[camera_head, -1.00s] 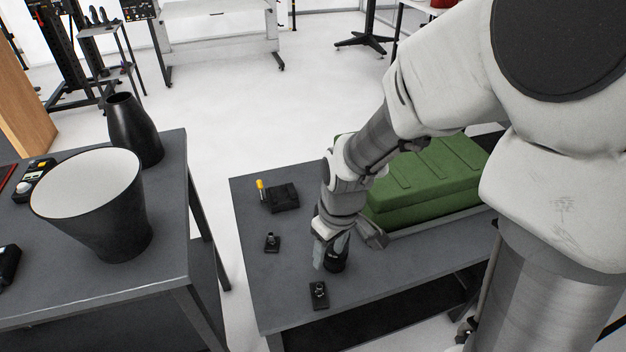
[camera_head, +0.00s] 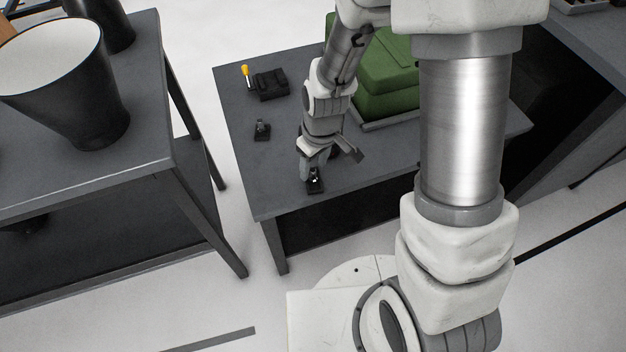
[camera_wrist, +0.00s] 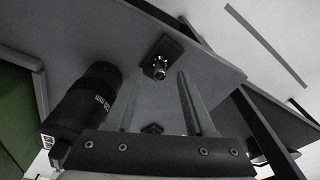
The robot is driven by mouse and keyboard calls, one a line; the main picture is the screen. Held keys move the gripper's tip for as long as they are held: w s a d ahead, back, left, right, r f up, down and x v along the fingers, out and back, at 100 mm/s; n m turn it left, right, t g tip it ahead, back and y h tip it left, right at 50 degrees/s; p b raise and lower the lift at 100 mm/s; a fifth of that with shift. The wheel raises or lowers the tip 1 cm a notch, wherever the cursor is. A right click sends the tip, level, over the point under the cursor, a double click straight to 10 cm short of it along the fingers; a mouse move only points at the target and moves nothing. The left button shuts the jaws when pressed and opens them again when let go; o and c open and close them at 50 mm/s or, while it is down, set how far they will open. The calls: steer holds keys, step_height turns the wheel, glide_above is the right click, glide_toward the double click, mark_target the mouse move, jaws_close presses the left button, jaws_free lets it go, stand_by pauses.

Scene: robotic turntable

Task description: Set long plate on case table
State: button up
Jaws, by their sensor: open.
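The case table (camera_head: 285,160) is a grey table holding a green case. Two small dark plates with metal fittings lie on it: one near the front edge (camera_head: 315,184), also in the wrist view (camera_wrist: 162,60), and one further back (camera_head: 262,131). I cannot tell which, if either, is the long plate. My gripper (camera_head: 307,175) points down close to the front plate, partly covering it. In the wrist view my gripper (camera_wrist: 160,85) has its fingers apart with nothing held between them; the front plate lies beyond the fingertips.
A black cylinder (camera_wrist: 90,100) stands close beside my gripper. The green case (camera_head: 385,85) is behind my arm. A black box (camera_head: 270,84) and a yellow-topped item (camera_head: 246,75) sit at the back left. Another grey table (camera_head: 80,185) holds a large pot (camera_head: 75,90).

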mark_target(313, 176)
step_height(313, 176, down, 2)
steer(key=shift+w+a+f+b, duration=0.1)
steer(key=shift+w+f+b, duration=0.05)
steer(key=shift+f+b, duration=0.15)
steer(key=shift+r, duration=0.1)
jaws_close()
